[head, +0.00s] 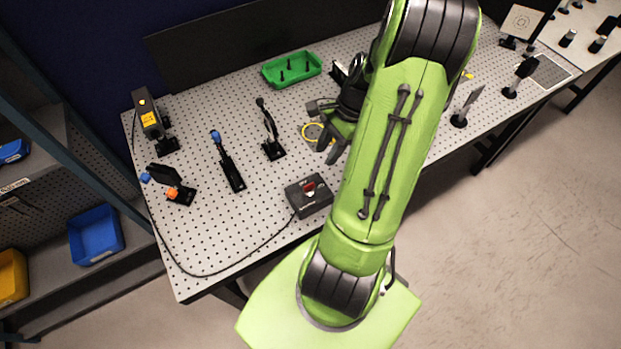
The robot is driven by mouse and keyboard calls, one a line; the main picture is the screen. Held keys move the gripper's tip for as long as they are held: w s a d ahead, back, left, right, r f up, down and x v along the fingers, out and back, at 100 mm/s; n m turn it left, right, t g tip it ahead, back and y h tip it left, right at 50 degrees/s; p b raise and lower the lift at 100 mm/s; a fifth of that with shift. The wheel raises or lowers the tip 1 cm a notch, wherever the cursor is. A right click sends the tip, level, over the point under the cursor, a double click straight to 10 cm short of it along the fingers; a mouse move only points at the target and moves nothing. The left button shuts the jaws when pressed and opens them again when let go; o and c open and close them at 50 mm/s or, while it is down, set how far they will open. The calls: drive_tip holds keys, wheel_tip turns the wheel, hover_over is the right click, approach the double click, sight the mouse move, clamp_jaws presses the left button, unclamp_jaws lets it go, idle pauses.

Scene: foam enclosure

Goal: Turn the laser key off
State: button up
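A black control box (309,195) with a red part and a small pale part on its top stands near the front edge of the perforated table; a cable runs from it. The key itself is too small to make out, and so is its position. The laser (148,114), a dark upright housing with yellow labels and a small orange light, stands at the table's left end. My gripper (326,128) is over the table, behind the box and apart from it. Its grey fingers are spread, with nothing seen between them. My green arm hides part of the table to the right of the box.
Posts and optics mounts (228,165) stand left of the box, with another mount (272,139) near my gripper. A yellow ring (313,134) is by the fingers. A green tray (291,69) lies behind. The tabletop (215,243) in front left is clear except for the cable.

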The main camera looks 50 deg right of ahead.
sight(310, 185)
drive_tip(key=b+x, duration=0.1)
drive_tip(key=x, duration=1.2)
drive_tip(key=shift+w+d, duration=0.1)
drive_tip(key=shift+r, duration=0.1)
clamp_jaws()
